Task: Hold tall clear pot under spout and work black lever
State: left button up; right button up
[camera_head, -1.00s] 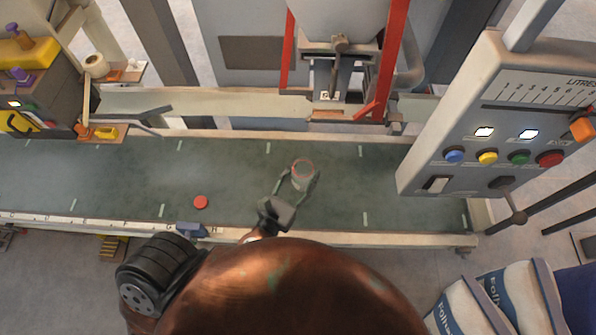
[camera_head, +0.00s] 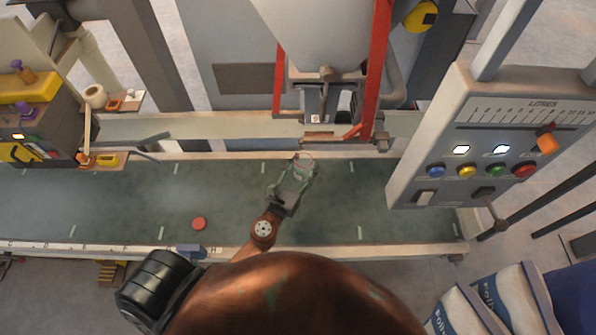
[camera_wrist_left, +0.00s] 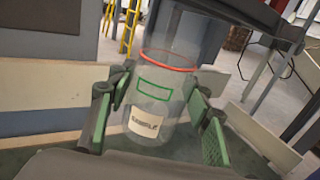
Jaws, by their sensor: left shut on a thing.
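The tall clear pot (camera_head: 302,168) is upright between the fingers of my left gripper (camera_head: 293,183), above the green belt in the head view. The left wrist view shows the pot (camera_wrist_left: 160,95) with a red ring near its top, a green outlined box and a "SAMPLE" label; the green finger pads (camera_wrist_left: 158,125) are at its sides. The spout (camera_head: 316,103) is under the hopper, behind and a little right of the pot, which is not under it. A black lever (camera_head: 483,192) with a round knob is at the lower right of the control panel. My right gripper is not in view.
The grey control panel (camera_head: 478,150) has several coloured buttons and an orange pointer on a litres scale. A red cap (camera_head: 199,223) lies on the belt (camera_head: 120,195). Red uprights (camera_head: 378,70) flank the spout. White sacks (camera_head: 495,305) lie at lower right.

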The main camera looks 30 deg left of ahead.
pick_arm(q)
jog(key=w+p, duration=0.1)
jog(key=w, duration=0.7)
jog(key=shift+w+d, duration=0.15)
jog(key=shift+d, duration=0.25)
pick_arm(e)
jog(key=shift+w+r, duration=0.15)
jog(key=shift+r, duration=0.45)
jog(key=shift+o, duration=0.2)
